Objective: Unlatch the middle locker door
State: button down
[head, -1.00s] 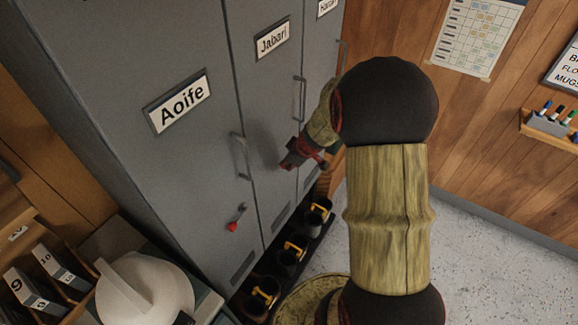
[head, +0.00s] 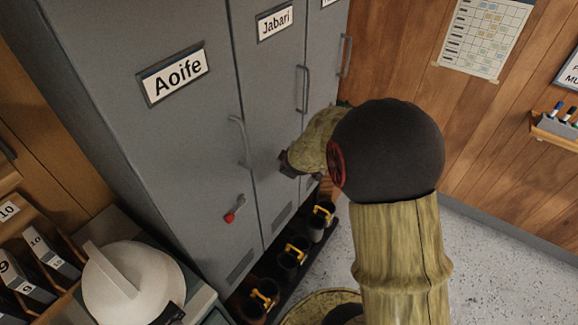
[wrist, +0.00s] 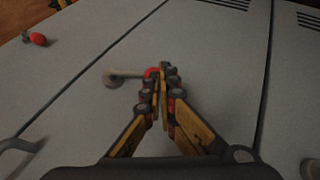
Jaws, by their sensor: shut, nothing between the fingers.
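The middle locker door (head: 272,105), labelled Jabari, is a flat grey panel and looks shut. Its latch (wrist: 125,74) shows in the wrist view as a pale lever with a red tip, lying roughly level across that picture. My gripper (wrist: 163,72) is shut and empty, with its fingertips right beside the red tip. I cannot tell whether they touch it. In the head view my gripper (head: 288,164) is a dark shape low against the middle door, partly behind my arm. The latch is hidden there.
The left door (head: 190,125), labelled Aoife, has its own red-tipped latch (head: 235,208) and a bar handle (head: 238,140). Dark boots with yellow loops (head: 292,254) stand along the locker's foot. A white hard hat (head: 128,283) sits at lower left. The speckled floor to the right is clear.

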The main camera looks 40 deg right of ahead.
jog(key=w+d+f+n+t+h+b, duration=0.1)
jog(key=d+f+n+t+h+b, duration=0.2)
jog(key=f+h+b, duration=0.5)
jog(key=shift+w+d+t, duration=0.35)
jog(key=shift+d+t, duration=0.55)
jog(key=shift+d, duration=0.1)
jog(key=shift+f, duration=0.1)
dwell(0.4)
